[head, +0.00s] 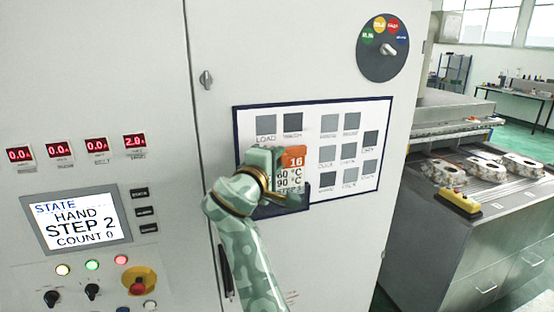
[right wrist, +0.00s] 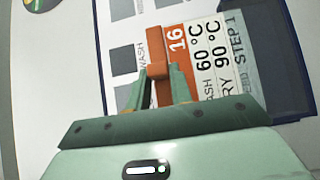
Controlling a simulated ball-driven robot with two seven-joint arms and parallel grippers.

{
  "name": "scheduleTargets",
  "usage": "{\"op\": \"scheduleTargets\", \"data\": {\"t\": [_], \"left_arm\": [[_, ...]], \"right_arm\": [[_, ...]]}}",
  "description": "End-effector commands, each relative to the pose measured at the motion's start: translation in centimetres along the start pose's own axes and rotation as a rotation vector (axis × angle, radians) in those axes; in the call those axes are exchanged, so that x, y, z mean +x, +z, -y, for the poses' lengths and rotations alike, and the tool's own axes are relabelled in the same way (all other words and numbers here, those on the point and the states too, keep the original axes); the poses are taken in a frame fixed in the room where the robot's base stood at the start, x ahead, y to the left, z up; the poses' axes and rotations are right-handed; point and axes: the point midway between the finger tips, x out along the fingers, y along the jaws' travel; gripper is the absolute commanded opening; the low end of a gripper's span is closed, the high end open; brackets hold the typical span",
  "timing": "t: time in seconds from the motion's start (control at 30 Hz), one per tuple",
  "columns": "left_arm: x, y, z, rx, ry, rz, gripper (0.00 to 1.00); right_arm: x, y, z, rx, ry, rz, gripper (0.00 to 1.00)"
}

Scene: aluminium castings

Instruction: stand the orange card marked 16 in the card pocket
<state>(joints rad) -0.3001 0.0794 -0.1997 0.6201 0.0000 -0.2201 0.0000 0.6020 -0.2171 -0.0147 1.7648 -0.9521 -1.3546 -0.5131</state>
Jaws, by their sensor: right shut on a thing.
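The orange-headed card marked 16 (head: 294,157) is in front of the wall board, its white part printed with 60 °C and 90 °C. In the right wrist view, the card (right wrist: 205,45) appears turned sideways, with STEP 1 along its lower part. The dark blue card pocket (head: 297,200) is at the board's lower edge, just below the card. Whether the card's lower edge is inside it I cannot tell. My left gripper is out of view.
The white board (head: 313,119) with several grey squares is on the cabinet door. A round dial (head: 383,48) is above it. A display panel (head: 76,221) and buttons are at left. A bench (head: 470,190) with metal castings stands at right.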

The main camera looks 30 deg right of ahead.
Motion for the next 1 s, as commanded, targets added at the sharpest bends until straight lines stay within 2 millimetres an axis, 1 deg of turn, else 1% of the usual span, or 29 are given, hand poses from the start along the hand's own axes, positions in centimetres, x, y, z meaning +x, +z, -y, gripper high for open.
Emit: {"op": "scheduleTargets", "data": {"t": [1.0], "left_arm": [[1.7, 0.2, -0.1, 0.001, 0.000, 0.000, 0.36]], "right_arm": [[0.0, 0.0, 2.6, 0.000, 0.000, 0.000, 0.00]]}}
